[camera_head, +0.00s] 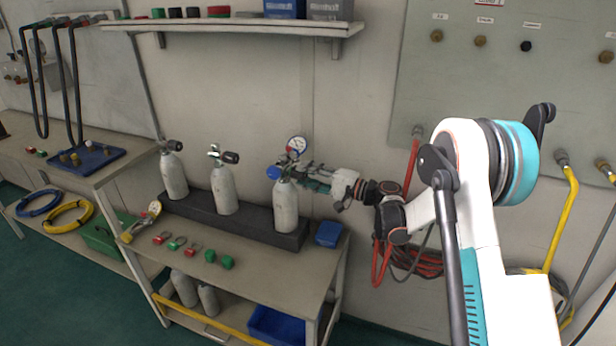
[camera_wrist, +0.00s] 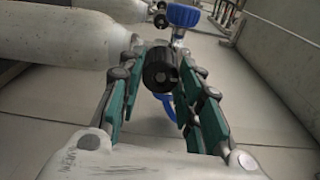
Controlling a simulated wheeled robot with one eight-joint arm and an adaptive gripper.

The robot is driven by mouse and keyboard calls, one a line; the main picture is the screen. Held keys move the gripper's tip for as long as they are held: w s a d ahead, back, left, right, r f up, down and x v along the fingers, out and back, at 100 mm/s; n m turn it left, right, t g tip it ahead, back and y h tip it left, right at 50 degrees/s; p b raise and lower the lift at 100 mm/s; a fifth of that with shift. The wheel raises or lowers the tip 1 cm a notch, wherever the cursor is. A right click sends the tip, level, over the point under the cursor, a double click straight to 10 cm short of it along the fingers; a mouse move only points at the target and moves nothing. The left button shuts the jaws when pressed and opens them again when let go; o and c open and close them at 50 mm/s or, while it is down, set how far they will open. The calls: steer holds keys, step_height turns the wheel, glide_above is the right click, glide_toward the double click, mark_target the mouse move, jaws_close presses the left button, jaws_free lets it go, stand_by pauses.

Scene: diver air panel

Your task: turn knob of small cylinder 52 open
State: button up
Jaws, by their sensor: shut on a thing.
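Three pale small cylinders stand upright in a dark rack (camera_head: 257,229) on the bench: a left one (camera_head: 174,178), a middle one (camera_head: 223,190) and a right one (camera_head: 286,208). No number is legible on them. My gripper (camera_head: 298,172) reaches in from the right at the top of the right cylinder. In the wrist view, my gripper (camera_wrist: 162,85) is shut on a black knob (camera_wrist: 160,66), with a teal-padded finger on each side. The knob's turn position cannot be told. The head view hides this knob behind the fingers.
A blue box (camera_head: 328,234) stands right of the rack. Small red and green parts lie in front. A shelf (camera_head: 240,27) hangs above.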

steer(key=n, duration=0.4)
steer(key=shift+n, duration=0.3)
steer(key=n, duration=0.4)
steer(key=shift+n, duration=0.3)
steer(key=n, duration=0.4)
steer(key=shift+n, duration=0.3)
steer(key=n, duration=0.4)
steer(key=shift+s, duration=0.1)
steer(key=n, duration=0.8)
steer(key=shift+n, duration=0.3)
steer(key=n, duration=0.4)
steer(key=shift+s+a, duration=0.1)
steer(key=shift+n, duration=2.1)
